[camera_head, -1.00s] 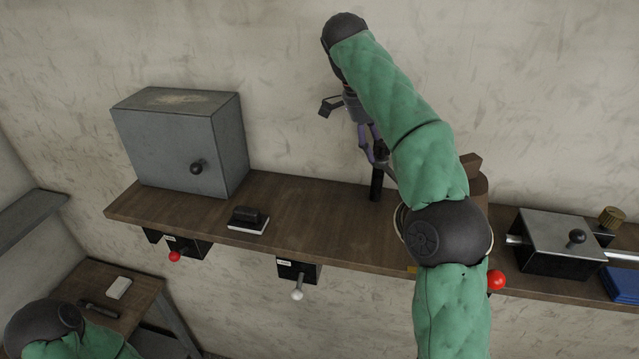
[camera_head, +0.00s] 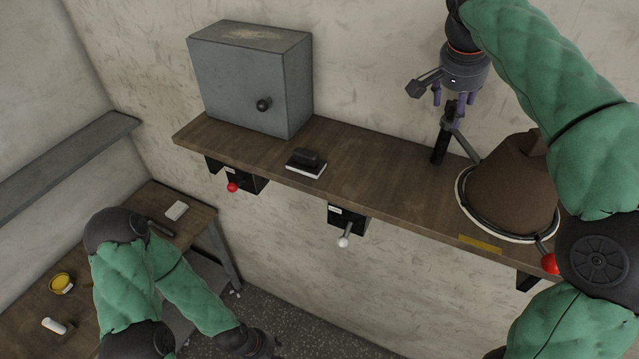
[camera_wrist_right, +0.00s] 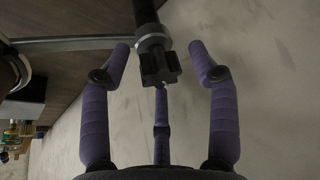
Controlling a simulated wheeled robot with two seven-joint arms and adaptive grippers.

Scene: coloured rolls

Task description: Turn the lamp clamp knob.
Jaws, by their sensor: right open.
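The lamp has a brown shade (camera_head: 508,185) and a dark upright post (camera_head: 439,151) on the wooden shelf. The dark clamp knob (camera_head: 450,107) is at the post's top; in the right wrist view the blocky knob (camera_wrist_right: 159,66) sits between my fingers. My right gripper (camera_head: 449,102) is open above the post, purple fingers pointing down around the knob. In the right wrist view, gaps show between the two side fingers of the gripper (camera_wrist_right: 160,48) and the knob. My left gripper (camera_head: 266,346) is low at the bottom edge, its fingers too unclear to read.
A grey cabinet (camera_head: 240,85) and a black-handled block (camera_head: 306,163) stand on the shelf (camera_head: 375,175) left of the lamp. Red-tipped (camera_head: 232,187) and white-tipped (camera_head: 343,241) levers hang below its edge. A lower bench (camera_head: 30,295) holds small items.

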